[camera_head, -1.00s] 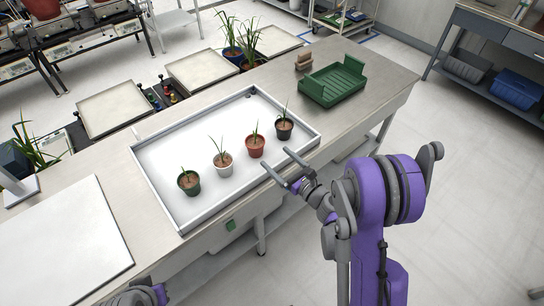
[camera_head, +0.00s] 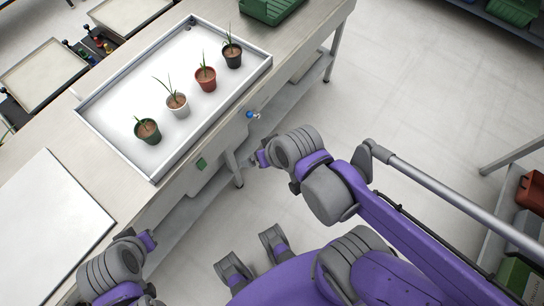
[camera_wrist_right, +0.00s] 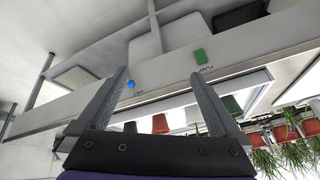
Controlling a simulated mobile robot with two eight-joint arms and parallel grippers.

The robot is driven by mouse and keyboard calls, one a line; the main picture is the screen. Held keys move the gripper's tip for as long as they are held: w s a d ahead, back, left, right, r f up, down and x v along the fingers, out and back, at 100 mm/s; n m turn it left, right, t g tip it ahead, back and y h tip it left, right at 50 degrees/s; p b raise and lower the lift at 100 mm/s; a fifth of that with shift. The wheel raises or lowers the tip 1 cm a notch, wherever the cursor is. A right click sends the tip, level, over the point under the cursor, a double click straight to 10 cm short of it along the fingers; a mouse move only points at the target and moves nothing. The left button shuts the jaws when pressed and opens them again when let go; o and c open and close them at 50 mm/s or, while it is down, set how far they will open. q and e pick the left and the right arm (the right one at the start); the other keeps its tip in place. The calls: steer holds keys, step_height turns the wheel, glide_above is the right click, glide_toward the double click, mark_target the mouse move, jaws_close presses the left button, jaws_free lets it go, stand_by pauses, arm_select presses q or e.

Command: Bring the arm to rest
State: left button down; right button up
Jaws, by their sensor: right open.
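Four small potted plants stand in a row in the white tray (camera_head: 97,100) on the bench: a green pot (camera_head: 148,132), a white pot (camera_head: 178,106), a red pot (camera_head: 206,80) and a black pot (camera_head: 232,57). My right gripper (camera_wrist_right: 158,82) is open and empty in the right wrist view, facing the bench front. In the head view my right arm is folded back beside the bench, clear of the tray, its fingers mostly hidden. My left arm's end (camera_head: 148,241) shows at the lower left by the bench edge; its fingers cannot be made out.
A blue knob (camera_head: 250,115) and a green button (camera_head: 201,163) are on the bench front. A white board (camera_head: 45,220) lies on the bench at left. A green crate (camera_head: 270,8) stands beyond the tray. Shelving with bins is at right; the floor between is clear.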

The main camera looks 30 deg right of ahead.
steer(key=shift+s+d+r+n+h, duration=0.1)
steer(key=shift+s+d+n+h, duration=0.5)
steer(key=shift+s+d+n, duration=0.35)
steer(key=shift+a+r, duration=0.1)
steer(key=r+p, duration=0.3)
steer(key=w+r+p, duration=0.1)
steer(key=r, duration=0.1)
steer(key=shift+p, duration=0.35)
